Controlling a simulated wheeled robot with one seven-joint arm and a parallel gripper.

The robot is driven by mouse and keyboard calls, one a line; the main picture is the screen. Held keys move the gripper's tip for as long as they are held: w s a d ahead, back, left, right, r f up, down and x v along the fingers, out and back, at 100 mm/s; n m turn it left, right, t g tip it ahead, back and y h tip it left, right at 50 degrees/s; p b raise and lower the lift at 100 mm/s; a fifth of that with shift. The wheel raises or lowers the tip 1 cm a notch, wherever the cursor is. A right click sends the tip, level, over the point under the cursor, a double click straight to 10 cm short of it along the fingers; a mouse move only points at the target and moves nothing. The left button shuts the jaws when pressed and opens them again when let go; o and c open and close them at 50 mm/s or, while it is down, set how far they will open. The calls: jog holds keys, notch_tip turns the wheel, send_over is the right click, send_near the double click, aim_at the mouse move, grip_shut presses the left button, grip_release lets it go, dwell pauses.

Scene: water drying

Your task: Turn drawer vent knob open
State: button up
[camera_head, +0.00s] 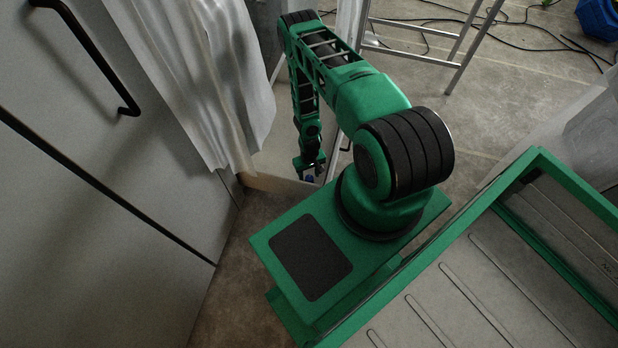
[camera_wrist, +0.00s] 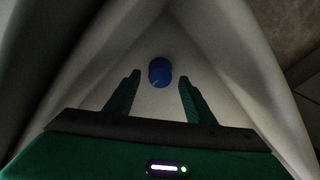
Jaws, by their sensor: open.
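The vent knob is a small round blue knob (camera_wrist: 160,71) with a thin pale mark, on a pale panel in the wrist view. My gripper (camera_wrist: 158,84) is open, with one finger to each side of the knob in the picture; both fingers look apart from it. In the head view my gripper (camera_head: 309,167) hangs low at the end of the arm, and a small bit of blue shows at its tip. I cannot tell how far the fingertips are from the panel.
A pale hanging cloth (camera_head: 205,75) is close to the left of my arm. A grey cabinet (camera_head: 60,200) with a black handle (camera_head: 98,58) stands at the left. A metal ladder (camera_head: 425,55) and black cables (camera_head: 520,28) are behind. A blue container (camera_head: 598,20) is at the far right.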

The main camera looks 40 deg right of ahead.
aim_at(309, 177)
notch_tip(309, 177, up, 8)
dwell(0.4)
jog(key=shift+f, duration=0.1)
